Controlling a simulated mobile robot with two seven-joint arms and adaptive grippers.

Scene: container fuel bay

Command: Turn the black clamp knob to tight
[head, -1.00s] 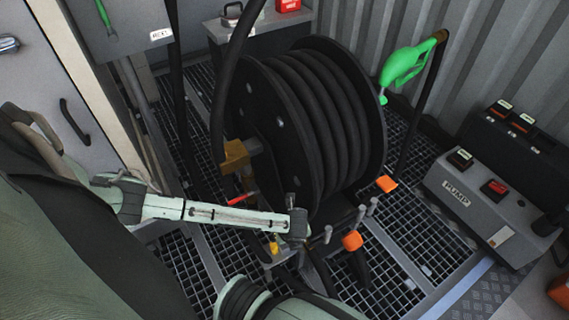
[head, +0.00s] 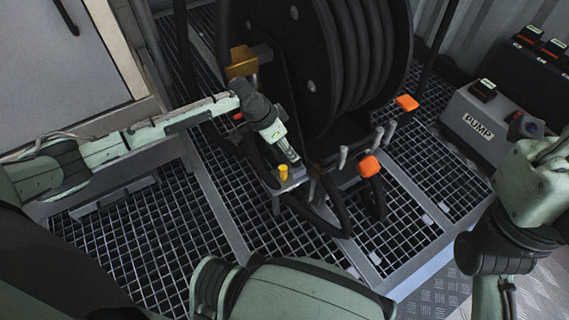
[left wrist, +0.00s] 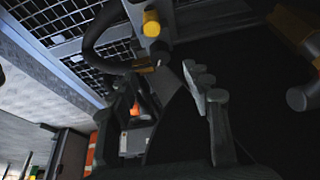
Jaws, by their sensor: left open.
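I cannot make out the black clamp knob for certain; dark parts crowd together at the reel's lower front, partly behind my left gripper. The black hose reel (head: 315,85) stands on the grating. My left gripper (head: 292,158) points down at the reel's lower front bracket, close to a small yellow cap (head: 283,172). In the left wrist view, my left gripper's fingers (left wrist: 165,90) are apart, and the yellow cap (left wrist: 151,23) shows beyond them. I see nothing held between them. My right arm shows at the right edge; its fingers are not clearly visible.
A brass block (head: 241,62) sits left of the reel. Orange-ended parts (head: 369,166) and short grey posts stand at its front right. A grey box marked PUMP (head: 480,130) is at the right. Metal grating (head: 150,250) covers the floor, open at the front left.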

